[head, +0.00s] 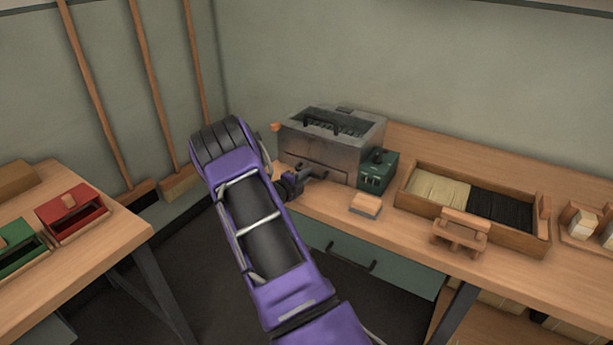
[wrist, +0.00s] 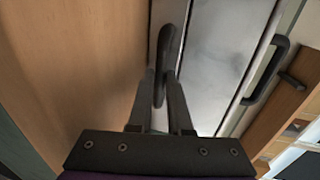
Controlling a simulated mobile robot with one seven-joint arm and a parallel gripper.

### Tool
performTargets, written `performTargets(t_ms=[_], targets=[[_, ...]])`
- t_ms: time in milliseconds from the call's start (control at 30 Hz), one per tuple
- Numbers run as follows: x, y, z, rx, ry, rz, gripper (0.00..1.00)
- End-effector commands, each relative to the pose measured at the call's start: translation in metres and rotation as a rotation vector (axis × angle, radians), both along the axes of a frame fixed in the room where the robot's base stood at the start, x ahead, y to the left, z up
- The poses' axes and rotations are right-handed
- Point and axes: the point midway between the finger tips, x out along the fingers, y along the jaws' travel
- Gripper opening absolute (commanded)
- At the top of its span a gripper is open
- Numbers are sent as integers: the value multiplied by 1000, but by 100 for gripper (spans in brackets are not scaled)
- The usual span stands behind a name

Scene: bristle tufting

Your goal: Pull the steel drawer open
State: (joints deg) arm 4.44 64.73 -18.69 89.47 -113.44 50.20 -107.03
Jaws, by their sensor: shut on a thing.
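A grey steel box (head: 300,146) stands on the workbench against the back wall. The steel drawer (head: 326,168) is the low panel in its front; I see no clear gap around it and cannot tell if it is slightly out. My gripper (head: 297,181) is at the drawer's front, partly hidden by my arm. In the wrist view, my gripper (wrist: 162,88) is shut on the dark drawer handle (wrist: 167,45), with a finger on each side. The steel front (wrist: 216,50) lies just beyond it.
A dark green box (head: 376,172) stands right of the steel box. A small wooden block (head: 366,206) lies in front. A divided bristle tray (head: 408,197) is farther right. A teal drawer (head: 395,275) with a dark handle sits under the bench top. Another table (head: 115,236) is at left.

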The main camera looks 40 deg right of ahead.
Motion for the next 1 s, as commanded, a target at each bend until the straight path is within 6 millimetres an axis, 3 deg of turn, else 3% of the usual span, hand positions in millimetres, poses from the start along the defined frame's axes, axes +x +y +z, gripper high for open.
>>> performTargets(t_ms=[233, 500, 633, 1000], targets=[[-4, 13, 2, 0, 2, 2, 0], [-30, 78, 4, 1, 5, 6, 0], [-40, 101, 2, 1, 4, 5, 0], [-46, 111, 0, 0, 0, 1, 0]])
